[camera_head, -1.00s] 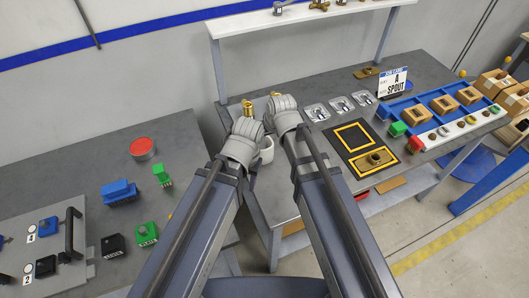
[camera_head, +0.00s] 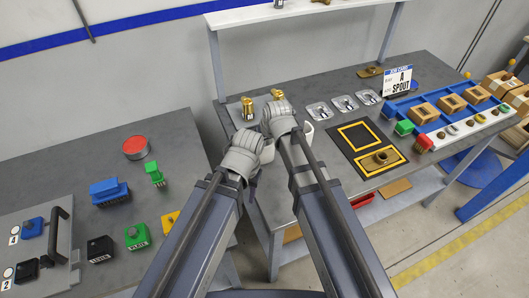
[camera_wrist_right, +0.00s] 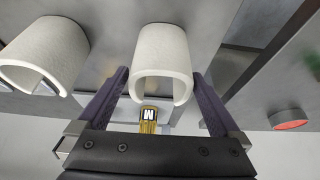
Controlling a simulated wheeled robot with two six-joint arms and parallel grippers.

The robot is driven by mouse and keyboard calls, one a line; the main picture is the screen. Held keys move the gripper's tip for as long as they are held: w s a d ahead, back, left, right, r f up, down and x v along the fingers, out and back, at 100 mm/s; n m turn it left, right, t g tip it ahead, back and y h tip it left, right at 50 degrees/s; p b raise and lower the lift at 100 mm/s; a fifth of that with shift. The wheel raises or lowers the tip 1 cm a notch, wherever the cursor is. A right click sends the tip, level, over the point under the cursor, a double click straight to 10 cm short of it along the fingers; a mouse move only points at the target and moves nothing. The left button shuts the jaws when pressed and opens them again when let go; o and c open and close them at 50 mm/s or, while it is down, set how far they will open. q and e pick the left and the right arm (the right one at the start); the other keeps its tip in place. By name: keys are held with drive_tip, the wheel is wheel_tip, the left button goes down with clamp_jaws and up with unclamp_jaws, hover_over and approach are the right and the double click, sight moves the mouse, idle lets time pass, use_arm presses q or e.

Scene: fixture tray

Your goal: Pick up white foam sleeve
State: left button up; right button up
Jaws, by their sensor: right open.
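A white foam sleeve (camera_wrist_right: 162,62), an open-sided tube, sits between the spread fingers of my right gripper (camera_wrist_right: 160,88) in the right wrist view. The fingers stand to either side of it, with gaps visible. A second white sleeve (camera_wrist_right: 42,52) is to the left, outside the fingers. In the head view my right gripper (camera_head: 278,116) is over the grey bench and mostly covers the sleeves; a white edge (camera_head: 309,132) shows to its right. My left gripper (camera_head: 247,142) is close beside it, and its fingers are hidden.
Brass fittings (camera_head: 247,108) stand on the bench behind my grippers. Metal plates (camera_head: 318,111), a black mat (camera_head: 358,147) with yellow frames and a blue tray (camera_head: 425,112) lie to the right. The left table holds coloured blocks and a red disc (camera_head: 136,147).

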drive_tip(key=b+x, duration=0.2)
drive_tip(key=x, duration=0.1)
drive_tip(key=b+x, duration=0.1)
drive_tip(key=shift+s+f, duration=0.2)
drive_tip(key=shift+f, duration=0.05)
drive_tip(key=shift+r, duration=0.1)
drive_tip(key=c, duration=1)
wheel_tip(320, 180, up, 9)
drive_tip(key=p, duration=0.9)
drive_tip(key=shift+r, duration=0.2)
